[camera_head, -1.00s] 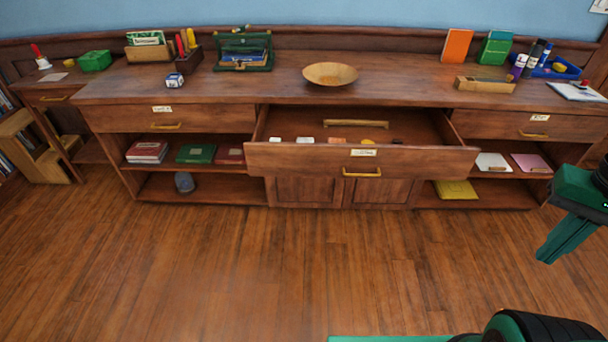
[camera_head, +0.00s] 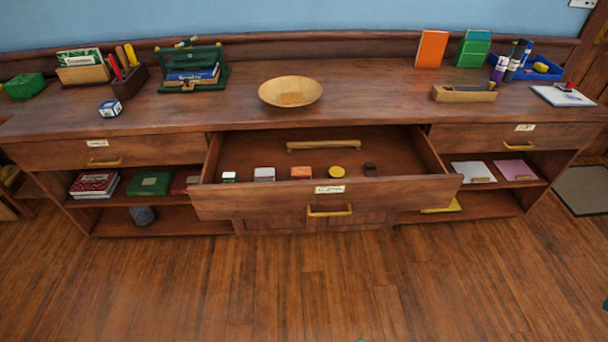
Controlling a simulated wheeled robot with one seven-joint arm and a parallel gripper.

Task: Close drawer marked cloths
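The middle drawer (camera_head: 260,202) of the long wooden cabinet is pulled well out. A small white label (camera_head: 329,189) is on its front, too small to read, above a brass handle (camera_head: 330,211). Inside lie a wooden bar (camera_head: 323,146), an orange block (camera_head: 301,173), a yellow round piece (camera_head: 337,172), a dark piece (camera_head: 370,170) and small pale blocks (camera_head: 264,174). The left drawer (camera_head: 60,153) and right drawer (camera_head: 470,136) are shut and also carry small labels. My gripper is not visible; only tiny green bits show at the bottom and right edges.
The cabinet top (camera_head: 370,95) bears a wooden bowl (camera_head: 290,91), a green rack (camera_head: 192,75), a blue tray (camera_head: 540,70) and other items. Open shelves below hold books (camera_head: 149,184) and papers (camera_head: 473,171). The wooden floor (camera_head: 300,285) in front is clear. A grey mat (camera_head: 583,190) lies at right.

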